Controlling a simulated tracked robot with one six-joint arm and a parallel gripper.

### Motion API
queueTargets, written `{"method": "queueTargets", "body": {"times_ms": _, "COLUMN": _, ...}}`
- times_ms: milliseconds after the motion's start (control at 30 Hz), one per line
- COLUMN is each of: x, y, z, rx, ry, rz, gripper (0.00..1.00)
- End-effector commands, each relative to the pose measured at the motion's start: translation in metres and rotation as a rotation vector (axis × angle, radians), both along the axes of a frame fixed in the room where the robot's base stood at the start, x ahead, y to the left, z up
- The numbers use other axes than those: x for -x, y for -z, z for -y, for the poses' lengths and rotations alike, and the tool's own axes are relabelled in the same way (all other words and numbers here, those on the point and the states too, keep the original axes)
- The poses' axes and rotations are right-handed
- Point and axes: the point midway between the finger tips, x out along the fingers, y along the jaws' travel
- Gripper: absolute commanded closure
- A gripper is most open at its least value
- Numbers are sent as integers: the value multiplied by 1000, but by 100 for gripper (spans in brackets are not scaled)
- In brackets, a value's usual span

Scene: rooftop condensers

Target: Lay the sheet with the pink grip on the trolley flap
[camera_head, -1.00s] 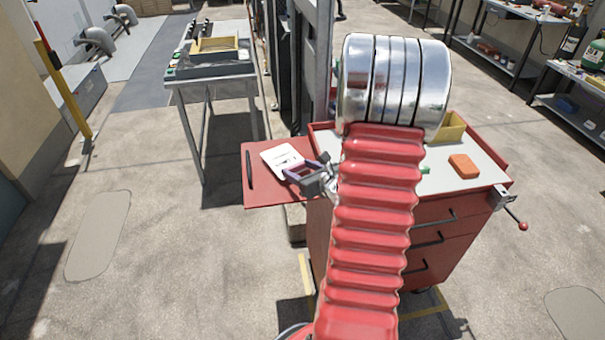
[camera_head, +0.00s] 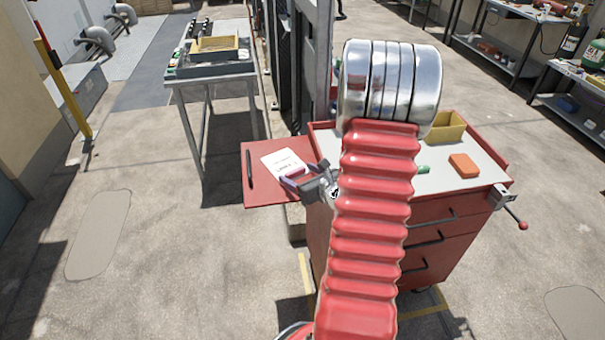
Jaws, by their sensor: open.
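The white sheet (camera_head: 279,160) lies on the red trolley flap (camera_head: 262,190), on its right half near the trolley body. A small pinkish-red strip, probably its grip, shows at the sheet's lower right edge, close to the jaws. My gripper (camera_head: 290,180) is open, just below and right of the sheet, over the flap. Nothing shows between the jaws. I cannot tell whether a finger still touches the sheet. My red ribbed arm hides part of the trolley top.
A dark pen-like bar (camera_head: 249,169) lies on the flap's left side. The red trolley (camera_head: 440,225) carries an orange block (camera_head: 463,165), a yellow bin (camera_head: 448,127) and a green item (camera_head: 423,169). A grey table (camera_head: 212,75) stands behind left.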

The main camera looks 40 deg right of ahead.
Motion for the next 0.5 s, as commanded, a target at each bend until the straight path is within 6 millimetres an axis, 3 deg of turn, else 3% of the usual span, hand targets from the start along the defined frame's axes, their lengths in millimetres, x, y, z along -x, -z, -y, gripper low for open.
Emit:
{"method": "queueTargets", "body": {"times_ms": 267, "x": 3, "y": -3, "z": 0, "rx": 0, "ry": 1, "rz": 0, "gripper": 27}}
{"method": "queueTargets", "body": {"times_ms": 500, "x": 28, "y": -14, "z": -5, "rx": 2, "ry": 4, "rz": 1, "gripper": 27}}
